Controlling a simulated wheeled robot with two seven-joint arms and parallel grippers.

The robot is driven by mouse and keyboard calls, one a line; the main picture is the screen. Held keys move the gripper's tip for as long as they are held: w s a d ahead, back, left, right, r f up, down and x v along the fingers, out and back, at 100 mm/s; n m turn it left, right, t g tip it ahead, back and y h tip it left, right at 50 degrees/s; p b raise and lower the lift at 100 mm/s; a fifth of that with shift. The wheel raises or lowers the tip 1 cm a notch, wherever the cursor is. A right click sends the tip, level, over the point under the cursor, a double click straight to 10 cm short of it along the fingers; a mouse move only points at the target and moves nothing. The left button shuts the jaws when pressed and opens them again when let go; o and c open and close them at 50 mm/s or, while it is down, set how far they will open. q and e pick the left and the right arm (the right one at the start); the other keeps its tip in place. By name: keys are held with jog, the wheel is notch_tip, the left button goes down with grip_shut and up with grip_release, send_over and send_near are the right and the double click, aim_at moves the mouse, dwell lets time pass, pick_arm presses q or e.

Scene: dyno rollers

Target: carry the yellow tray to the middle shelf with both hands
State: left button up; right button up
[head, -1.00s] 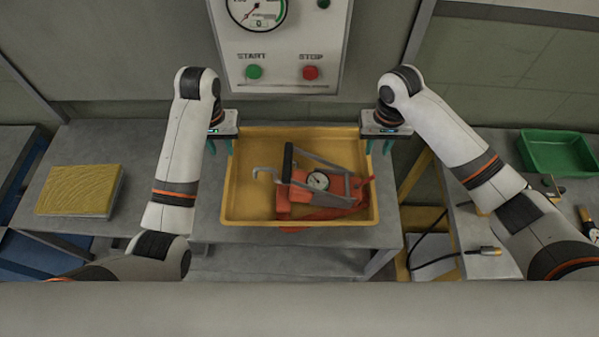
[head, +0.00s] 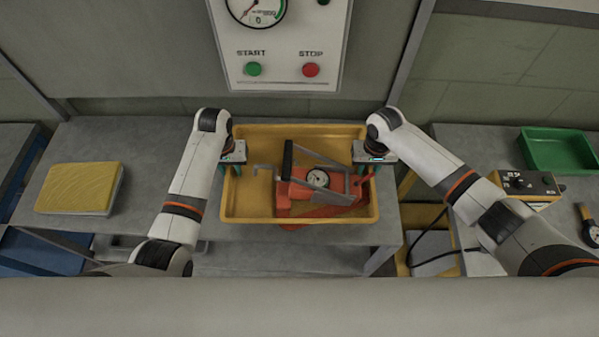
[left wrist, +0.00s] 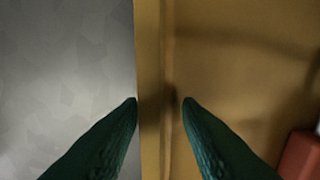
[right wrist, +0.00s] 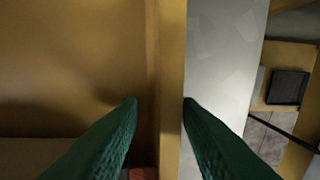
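The yellow tray (head: 300,213) stands flat on the grey table. My left gripper (left wrist: 161,101) is open over the tray's left wall (left wrist: 149,60), one finger on each side. My right gripper (right wrist: 160,101) is open over the tray's right wall (right wrist: 172,60), also with a finger on each side. Neither gripper visibly clamps its wall. The middle shelf cannot be made out for certain.
A yellow pad (head: 78,187) lies on the table at the left. A panel with a green START button (head: 253,69) and a red STOP button (head: 311,70) is behind.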

pick_arm(q)
jog(key=c, duration=0.5)
pick_arm(e)
jog(key=c, duration=0.5)
pick_arm(q)
grip_shut()
pick_arm(e)
grip_shut()
pick_arm(q)
jog(key=shift+d, duration=0.15)
pick_arm(e)
jog(key=shift+a, duration=0.15)
